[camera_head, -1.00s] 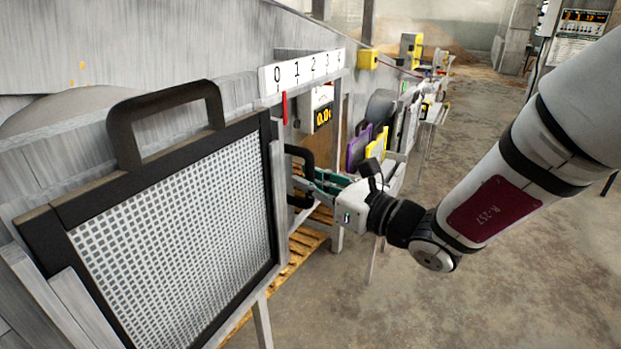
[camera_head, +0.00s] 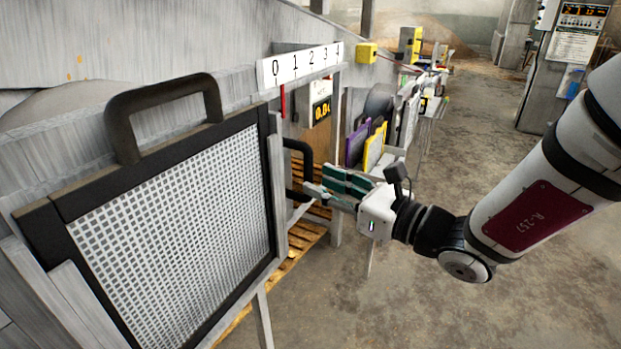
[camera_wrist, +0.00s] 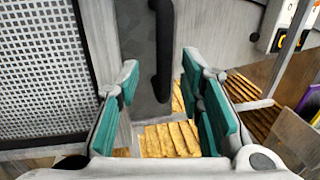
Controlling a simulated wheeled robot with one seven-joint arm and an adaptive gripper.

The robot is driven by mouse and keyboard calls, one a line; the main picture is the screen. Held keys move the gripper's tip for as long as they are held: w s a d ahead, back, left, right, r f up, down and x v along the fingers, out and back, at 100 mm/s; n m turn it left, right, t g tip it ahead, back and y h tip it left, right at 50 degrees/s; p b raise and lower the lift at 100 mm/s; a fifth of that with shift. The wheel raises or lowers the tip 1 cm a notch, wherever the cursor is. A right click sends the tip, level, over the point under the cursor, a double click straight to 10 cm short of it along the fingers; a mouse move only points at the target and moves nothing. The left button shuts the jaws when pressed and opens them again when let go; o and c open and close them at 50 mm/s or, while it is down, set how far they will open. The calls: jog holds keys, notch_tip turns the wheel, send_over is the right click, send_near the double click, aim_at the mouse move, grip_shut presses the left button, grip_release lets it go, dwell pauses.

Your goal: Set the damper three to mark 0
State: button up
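The damper's black handle (camera_head: 303,168) stands upright behind the mesh screen's right edge; it also shows in the wrist view (camera_wrist: 163,45), mounted on a grey plate. Above it, a white scale (camera_head: 300,65) is marked from 0 upward. A red pointer (camera_head: 283,100) hangs just under the 0, slightly to its right. My gripper (camera_head: 322,181) is at the right of the handle, close to its lower part. In the wrist view its green-padded fingers (camera_wrist: 160,80) are spread, with the handle in line between their tips. Nothing is held.
A framed white mesh screen (camera_head: 175,220) with a black top handle fills the left foreground. Purple (camera_head: 357,146) and yellow (camera_head: 375,146) frames stand beyond my gripper. Wooden pallets lie below. Open floor is at the right.

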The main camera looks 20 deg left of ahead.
jog(key=v, duration=0.7)
jog(key=shift+d, duration=0.2)
jog(key=shift+s, duration=0.1)
